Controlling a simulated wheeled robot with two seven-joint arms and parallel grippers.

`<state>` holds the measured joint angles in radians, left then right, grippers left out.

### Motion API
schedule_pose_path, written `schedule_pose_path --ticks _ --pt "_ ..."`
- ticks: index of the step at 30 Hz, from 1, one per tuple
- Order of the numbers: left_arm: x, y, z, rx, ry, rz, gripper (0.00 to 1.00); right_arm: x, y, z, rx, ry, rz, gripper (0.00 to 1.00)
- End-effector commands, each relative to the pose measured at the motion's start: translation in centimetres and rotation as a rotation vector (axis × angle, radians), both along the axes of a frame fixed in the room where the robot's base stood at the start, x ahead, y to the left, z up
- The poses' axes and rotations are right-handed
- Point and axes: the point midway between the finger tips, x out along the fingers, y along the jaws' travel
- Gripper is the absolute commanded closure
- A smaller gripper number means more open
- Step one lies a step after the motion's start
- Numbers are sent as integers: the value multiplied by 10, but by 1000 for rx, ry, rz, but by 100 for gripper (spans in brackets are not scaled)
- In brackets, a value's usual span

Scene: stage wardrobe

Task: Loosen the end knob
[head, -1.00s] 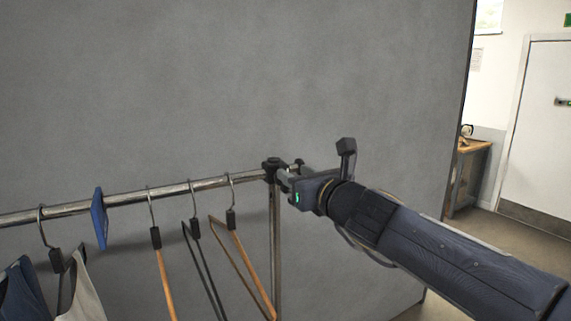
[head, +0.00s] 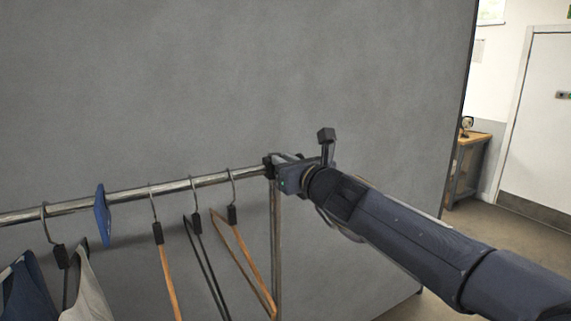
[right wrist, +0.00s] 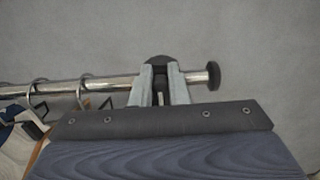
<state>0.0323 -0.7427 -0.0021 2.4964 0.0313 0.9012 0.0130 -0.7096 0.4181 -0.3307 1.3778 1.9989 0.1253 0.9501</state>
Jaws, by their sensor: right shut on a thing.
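The chrome rail (head: 130,195) ends at a dark joint (right wrist: 160,60) on top of the upright post (head: 276,240). My right gripper (right wrist: 160,82) is at this joint, its two grey fingers on either side of the end knob (right wrist: 159,86). The fingers are shut on the knob, which they mostly hide. In the head view my right gripper (head: 276,165) covers most of the joint. A round black cap (right wrist: 213,75) sits on the rail's tip, right of the fingers and apart from them. My left gripper is out of view.
Several hangers hang left of the post, the nearest a wooden one (head: 248,262). A blue tag (head: 102,215) and garments (head: 88,290) are farther left. A grey partition (head: 250,80) stands close behind the rail. Open floor (head: 460,250) lies to the right.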

Motion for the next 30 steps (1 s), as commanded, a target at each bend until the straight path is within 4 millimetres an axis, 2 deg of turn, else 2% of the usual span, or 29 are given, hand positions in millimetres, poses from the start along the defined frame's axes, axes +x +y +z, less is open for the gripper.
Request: schedule_pose_path --ticks 1,14,30 --pt "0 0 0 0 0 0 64 1 1 -5 -5 9 -1 100" --pt "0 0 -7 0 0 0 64 0 3 -11 -78 -24 -2 100" --pt "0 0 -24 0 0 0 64 -3 10 -16 -475 -249 -5 100"
